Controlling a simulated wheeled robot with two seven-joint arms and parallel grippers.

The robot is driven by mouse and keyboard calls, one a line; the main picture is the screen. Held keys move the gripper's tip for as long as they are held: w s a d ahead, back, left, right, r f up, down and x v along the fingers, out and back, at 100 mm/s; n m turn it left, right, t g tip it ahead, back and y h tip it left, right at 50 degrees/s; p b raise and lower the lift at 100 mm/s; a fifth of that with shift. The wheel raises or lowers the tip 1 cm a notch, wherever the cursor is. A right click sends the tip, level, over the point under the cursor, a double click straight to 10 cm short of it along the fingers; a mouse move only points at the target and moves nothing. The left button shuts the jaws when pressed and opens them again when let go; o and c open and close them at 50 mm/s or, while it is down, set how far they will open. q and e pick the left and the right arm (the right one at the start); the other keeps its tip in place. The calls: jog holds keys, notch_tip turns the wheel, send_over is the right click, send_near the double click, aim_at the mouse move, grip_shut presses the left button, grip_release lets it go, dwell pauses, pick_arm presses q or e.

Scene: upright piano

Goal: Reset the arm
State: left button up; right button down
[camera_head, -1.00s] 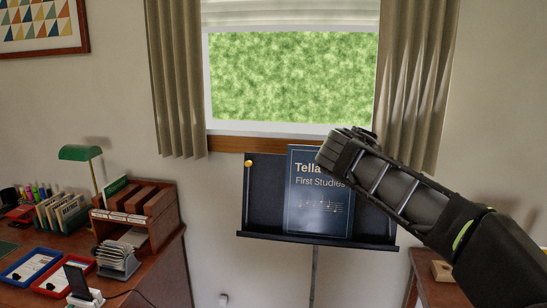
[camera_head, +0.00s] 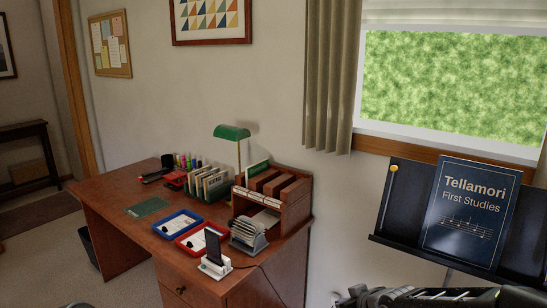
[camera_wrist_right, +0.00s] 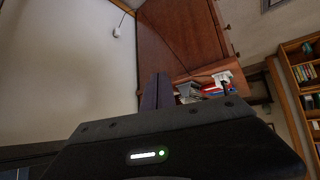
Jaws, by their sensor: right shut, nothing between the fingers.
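My right arm (camera_head: 440,298) shows only as a strip along the bottom right edge of the head view, below the music stand. In the right wrist view my right gripper (camera_wrist_right: 157,92) has its two dark fingers together, with nothing between them. It is clear of the desk (camera_wrist_right: 185,35), whose brown wooden panels show beyond the fingers, tilted in that view. My left gripper is not in view; only a small dark sliver shows at the bottom left edge of the head view.
The music stand (camera_head: 382,222) holds a blue book (camera_head: 470,205) at the right. The desk (camera_head: 125,212) carries a green lamp (camera_head: 231,132), an organizer (camera_head: 292,208), red and blue trays (camera_head: 178,222) and a phone on a stand (camera_head: 213,249).

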jog(key=s+a+f+m+g, duration=0.1)
jog(key=s+a+f, duration=0.1)
jog(key=f, duration=0.2)
jog(key=s+a+f+m+y, duration=0.1)
jog(key=s+a+f, duration=0.15)
jog(key=f, duration=0.25)
jog(key=s+a+f+m+g, duration=0.1)
jog(key=s+f, duration=0.2)
jog(key=f, duration=0.1)
jog(key=s+a+f+m+g, duration=0.1)
jog(key=s+a+f+g, duration=0.1)
jog(key=s+f, duration=0.7)
jog(key=s+a+f+m+g, duration=0.2)
jog(key=s+f, duration=0.7)
jog(key=s, duration=0.7)
jog(key=shift+s+a+g, duration=0.3)
jog(key=shift+a+g, duration=0.5)
jog(key=shift+g, duration=0.4)
jog(key=shift+r, duration=0.1)
